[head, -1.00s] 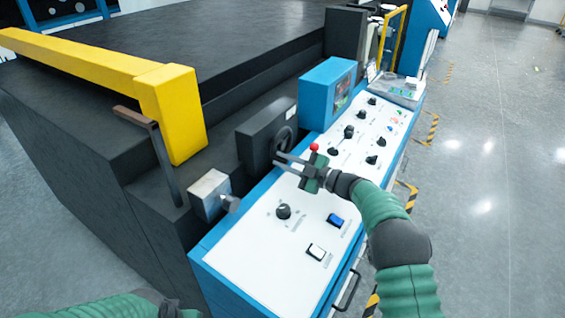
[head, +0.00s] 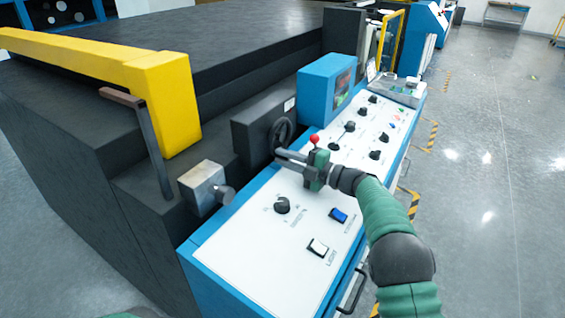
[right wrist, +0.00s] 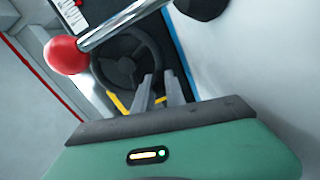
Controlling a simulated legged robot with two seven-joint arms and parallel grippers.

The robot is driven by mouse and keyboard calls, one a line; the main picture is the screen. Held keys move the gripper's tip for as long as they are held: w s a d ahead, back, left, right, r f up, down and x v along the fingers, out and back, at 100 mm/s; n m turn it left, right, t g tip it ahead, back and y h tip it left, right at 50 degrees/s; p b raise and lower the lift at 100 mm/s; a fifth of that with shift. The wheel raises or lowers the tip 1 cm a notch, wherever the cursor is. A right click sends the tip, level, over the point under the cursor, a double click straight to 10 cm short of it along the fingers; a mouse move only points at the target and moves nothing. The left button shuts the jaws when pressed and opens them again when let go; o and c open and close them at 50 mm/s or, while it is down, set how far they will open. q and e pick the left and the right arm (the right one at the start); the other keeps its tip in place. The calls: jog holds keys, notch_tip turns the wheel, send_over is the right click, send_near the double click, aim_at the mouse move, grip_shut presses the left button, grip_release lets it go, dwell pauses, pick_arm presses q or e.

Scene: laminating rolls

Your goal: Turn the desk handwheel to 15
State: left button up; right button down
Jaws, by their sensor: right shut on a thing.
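The handwheel (head: 281,134) is a dark spoked wheel on the side of a black box (head: 255,130) beside the control desk. My right gripper (head: 279,157) is at the wheel's lower rim, its fingers shut on the rim. In the right wrist view the handwheel (right wrist: 128,60) lies beyond the two grey fingers (right wrist: 160,92), whose tips overlap its lower edge. The exact contact is hard to see, and no dial value is readable. My left gripper is out of view; only a sliver of green arm shows at the bottom left.
A red-knobbed lever (head: 314,139) stands close to my right gripper; its chrome rod crosses the right wrist view (right wrist: 125,22). The white desk panel (head: 265,245) carries knobs and switches. A blue screen box (head: 325,90) stands behind the wheel. A metal block (head: 202,185) lies to the left.

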jog(key=shift+w+d+f, duration=0.1)
jog(key=shift+d, duration=0.2)
jog(key=c, duration=1.4)
grip_release()
jog(key=shift+d, duration=0.15)
jog(key=v, duration=1.7)
